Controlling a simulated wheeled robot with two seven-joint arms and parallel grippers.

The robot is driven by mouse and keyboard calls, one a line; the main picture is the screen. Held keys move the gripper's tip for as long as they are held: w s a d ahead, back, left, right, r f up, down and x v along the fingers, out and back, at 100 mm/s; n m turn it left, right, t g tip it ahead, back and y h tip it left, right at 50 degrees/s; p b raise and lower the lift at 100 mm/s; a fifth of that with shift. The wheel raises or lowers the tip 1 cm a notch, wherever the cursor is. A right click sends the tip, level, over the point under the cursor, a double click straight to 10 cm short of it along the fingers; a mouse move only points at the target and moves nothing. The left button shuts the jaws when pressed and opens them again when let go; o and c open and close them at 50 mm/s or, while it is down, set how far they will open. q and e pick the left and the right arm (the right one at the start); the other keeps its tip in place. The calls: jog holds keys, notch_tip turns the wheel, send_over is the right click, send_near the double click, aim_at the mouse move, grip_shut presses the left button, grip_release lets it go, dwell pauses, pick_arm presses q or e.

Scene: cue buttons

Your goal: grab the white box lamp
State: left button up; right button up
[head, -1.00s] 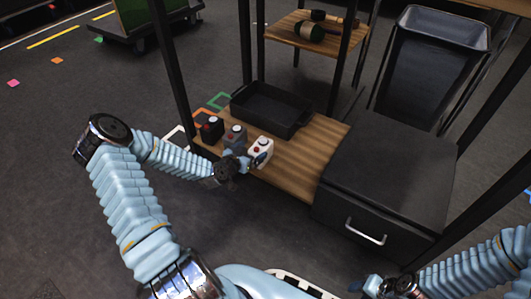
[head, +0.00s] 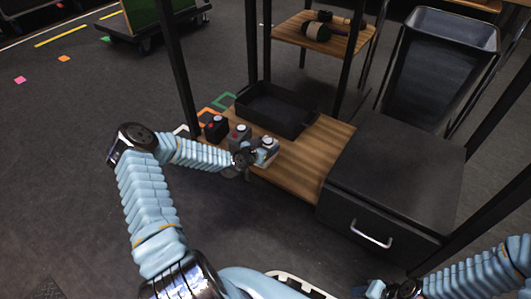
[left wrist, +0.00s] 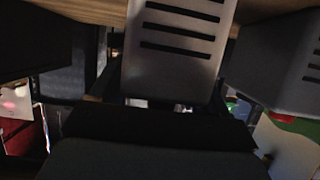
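The white box lamp (head: 268,146) stands on the wooden shelf at the right end of a row of small boxes. Its slotted pale face (left wrist: 178,48) fills the upper middle of the left wrist view. My left gripper (head: 258,157) is at the lamp, on its near side. In the wrist view its dark fingers lie on either side of the lamp's lower part; whether they press on it cannot be told. My right gripper (head: 374,289) is at the bottom edge of the head view, away from the shelf, its fingers unclear.
A grey box (head: 239,134) and a black box (head: 215,129) with a red button stand left of the lamp. A black tray (head: 276,109) lies behind them. A dark drawer unit (head: 390,185) is at the right. Black shelf posts (head: 178,70) rise around the shelf.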

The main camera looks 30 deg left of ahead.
pick_arm(q)
jog(key=c, duration=0.9)
jog(key=shift+c, duration=0.8)
jog(key=shift+r, duration=0.2)
